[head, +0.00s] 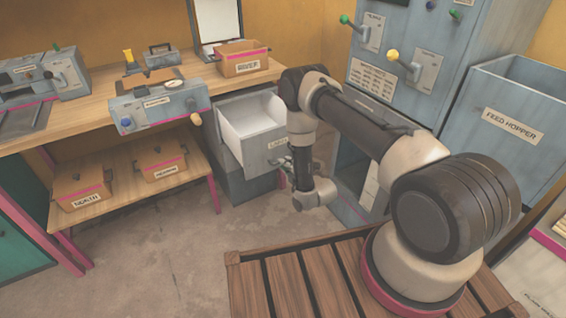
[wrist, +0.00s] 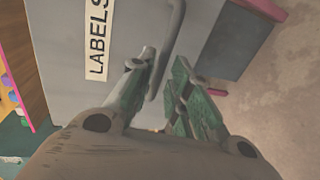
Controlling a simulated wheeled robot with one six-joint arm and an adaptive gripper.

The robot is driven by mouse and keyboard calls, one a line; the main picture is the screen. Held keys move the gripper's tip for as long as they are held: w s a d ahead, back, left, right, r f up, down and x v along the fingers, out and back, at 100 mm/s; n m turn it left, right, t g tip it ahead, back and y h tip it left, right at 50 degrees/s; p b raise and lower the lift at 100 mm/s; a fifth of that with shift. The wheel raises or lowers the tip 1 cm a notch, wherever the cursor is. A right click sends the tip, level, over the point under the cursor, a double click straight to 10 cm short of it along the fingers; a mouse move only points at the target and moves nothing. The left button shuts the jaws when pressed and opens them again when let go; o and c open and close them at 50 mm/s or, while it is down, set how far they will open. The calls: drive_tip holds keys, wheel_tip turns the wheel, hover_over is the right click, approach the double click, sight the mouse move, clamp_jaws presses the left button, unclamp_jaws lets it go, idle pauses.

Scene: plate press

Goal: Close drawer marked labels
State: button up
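The labels drawer (head: 261,142) is pulled out of a grey cabinet under the workbench, and its white inside shows from above. Its front carries a label, partly hidden by my arm in the head view. In the wrist view the drawer front (wrist: 135,25) shows the LABELS plate (wrist: 98,38) and a curved grey handle (wrist: 172,45). My gripper (wrist: 165,75) is open, its two fingers apart, in front of the drawer near the lower end of the handle. I cannot tell whether a finger touches the handle. In the head view my gripper (head: 288,172) is at the drawer front.
A dark lower cabinet part (head: 245,182) sits beneath the drawer. The workbench (head: 100,90) with a grey device (head: 160,105) is to the left, and a shelf with boxes (head: 160,165) is below. A grey machine (head: 400,60) and feed hopper (head: 505,120) stand right. The floor (head: 150,255) at left front is clear.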

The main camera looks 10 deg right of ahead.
drive_tip(key=shift+x, duration=1.65)
clamp_jaws()
